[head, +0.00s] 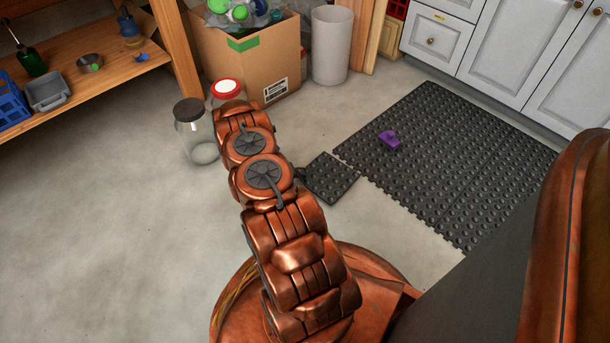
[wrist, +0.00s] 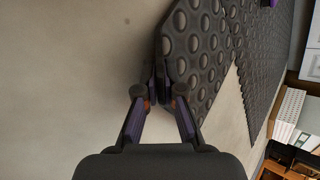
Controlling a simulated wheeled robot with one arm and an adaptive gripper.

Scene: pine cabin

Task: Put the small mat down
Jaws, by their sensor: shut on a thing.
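The small mat (head: 333,178) is a dark square of studded rubber beside the near left edge of the large studded mat (head: 440,155). In the wrist view the small mat (wrist: 196,45) lies ahead and right of my gripper (wrist: 161,92), with the large mat (wrist: 262,70) past it. My gripper is shut on the small mat's near edge. In the head view my arm hides most of the gripper. I cannot tell whether the small mat touches the floor or hangs just above it.
A purple object (head: 389,140) lies on the large mat. Two glass jars (head: 203,150) stand behind my arm, before a cardboard box (head: 250,60) and a pale bin (head: 331,45). White cabinets (head: 510,50) line the back right. The floor (head: 100,230) at left is clear.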

